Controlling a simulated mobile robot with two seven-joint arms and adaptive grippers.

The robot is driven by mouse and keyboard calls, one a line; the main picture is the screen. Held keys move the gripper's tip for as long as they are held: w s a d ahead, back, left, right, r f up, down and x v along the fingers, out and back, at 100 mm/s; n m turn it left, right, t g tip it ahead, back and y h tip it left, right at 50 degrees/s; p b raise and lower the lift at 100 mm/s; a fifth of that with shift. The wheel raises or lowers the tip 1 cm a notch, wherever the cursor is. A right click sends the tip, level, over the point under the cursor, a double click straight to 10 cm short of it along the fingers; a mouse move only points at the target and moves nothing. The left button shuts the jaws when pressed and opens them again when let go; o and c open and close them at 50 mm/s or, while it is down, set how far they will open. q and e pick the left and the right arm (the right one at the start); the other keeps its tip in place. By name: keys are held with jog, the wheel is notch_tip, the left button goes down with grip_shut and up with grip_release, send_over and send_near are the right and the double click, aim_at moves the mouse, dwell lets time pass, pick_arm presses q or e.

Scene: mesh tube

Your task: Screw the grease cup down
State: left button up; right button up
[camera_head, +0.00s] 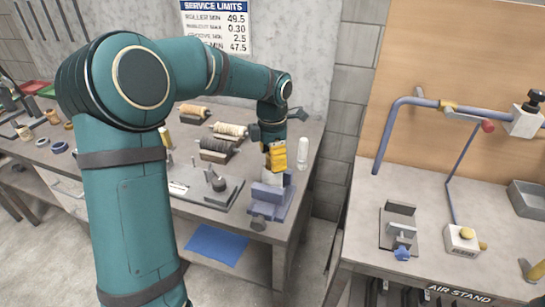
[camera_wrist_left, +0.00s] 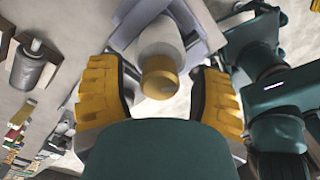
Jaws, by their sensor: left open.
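My left gripper (camera_head: 277,160) is over the blue vise (camera_head: 262,212) on the left bench. In the left wrist view its two yellow ribbed fingers (camera_wrist_left: 160,92) stand apart, one on each side of a small brass-coloured round piece, which looks like the grease cup (camera_wrist_left: 160,77). Gaps show between the fingers and this piece, so the gripper is open. Behind the brass piece, in line with it, is a pale grey cylinder (camera_wrist_left: 160,40) at the vise. In the head view the gripper hides the brass piece. My right gripper is not in view.
A clear bottle (camera_head: 302,153) stands close to the right of the gripper. Wound rolls on stands (camera_head: 215,150) and a dark plate with fittings (camera_head: 207,190) lie to the left. A second bench with a blue pipe (camera_head: 385,125) stands at the right, across a gap.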

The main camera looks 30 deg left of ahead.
pick_arm(q)
grip_shut()
